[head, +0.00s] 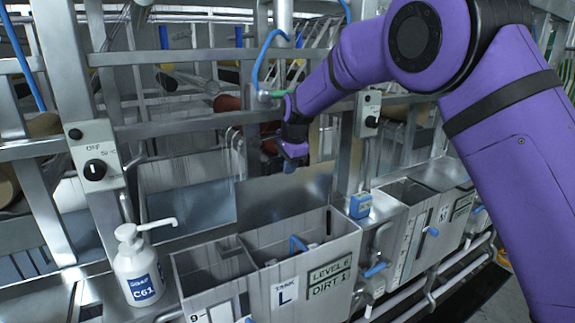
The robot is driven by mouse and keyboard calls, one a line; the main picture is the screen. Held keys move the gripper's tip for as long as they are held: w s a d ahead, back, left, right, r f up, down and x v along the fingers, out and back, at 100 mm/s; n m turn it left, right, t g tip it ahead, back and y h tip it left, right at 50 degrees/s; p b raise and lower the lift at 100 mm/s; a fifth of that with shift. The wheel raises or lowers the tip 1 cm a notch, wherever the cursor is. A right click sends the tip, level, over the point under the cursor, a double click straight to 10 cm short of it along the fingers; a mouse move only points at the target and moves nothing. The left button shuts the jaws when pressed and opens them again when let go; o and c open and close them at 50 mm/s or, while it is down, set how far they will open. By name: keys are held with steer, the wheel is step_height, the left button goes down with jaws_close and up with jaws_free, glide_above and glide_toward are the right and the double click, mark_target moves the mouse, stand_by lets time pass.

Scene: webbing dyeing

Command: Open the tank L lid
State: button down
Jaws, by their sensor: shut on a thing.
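Tank L (281,292) is a grey metal tank at the lower middle of the head view, with a white "TANK L" label and a "LEVEL E DIRT 1" plate on its front. Its top is open, and a blue handle-like part (298,243) shows inside. A flat metal panel, which looks like the tank L lid (283,198), stands steeply raised along the tank's back edge. My gripper (291,161) is at the upper edge of this lid, shut on it. The fingertips are small and dark here, so the exact grip is hard to see.
A white pump bottle labelled C61 (137,270) stands left of the tank. A control box with a knob (95,160) is on the left post. A small blue device (360,205) sits right of the tank. Metal rails (200,55) cross behind my gripper.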

steer(key=c, duration=1.1)
jaws_free()
steer(key=shift+w+f, duration=0.1)
steer(key=v, duration=1.1)
steer(key=shift+a, duration=0.1)
